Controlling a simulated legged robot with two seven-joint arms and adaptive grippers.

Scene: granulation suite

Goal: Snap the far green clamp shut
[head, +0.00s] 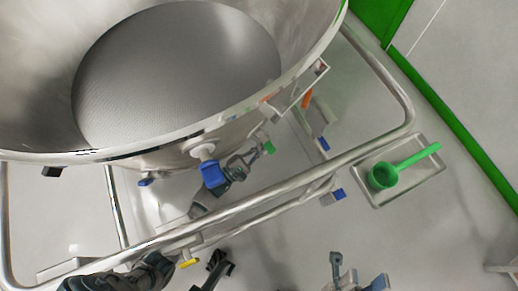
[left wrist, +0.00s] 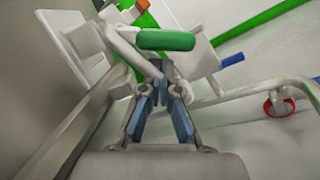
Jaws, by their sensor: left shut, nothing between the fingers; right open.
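A green clamp handle (head: 268,147) shows below the vessel rim in the head view, just beyond the fingertips of my left gripper (head: 249,157). In the left wrist view the green handle (left wrist: 165,40) lies crosswise ahead of my left gripper (left wrist: 163,88), on a pale metal arm beside a bracket. The left fingers are together with nothing between them. Whether the fingertips touch the clamp I cannot tell, nor whether the clamp is fully shut. My right gripper (head: 356,274) is open and empty at the bottom edge of the head view, partly cut off and well away from the clamp.
The large steel vessel (head: 315,45) fills the upper left. A tubular frame rail (head: 290,187) runs close below my left gripper. Blue-handled (head: 211,174) and orange-handled (head: 306,97) fittings are nearby.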

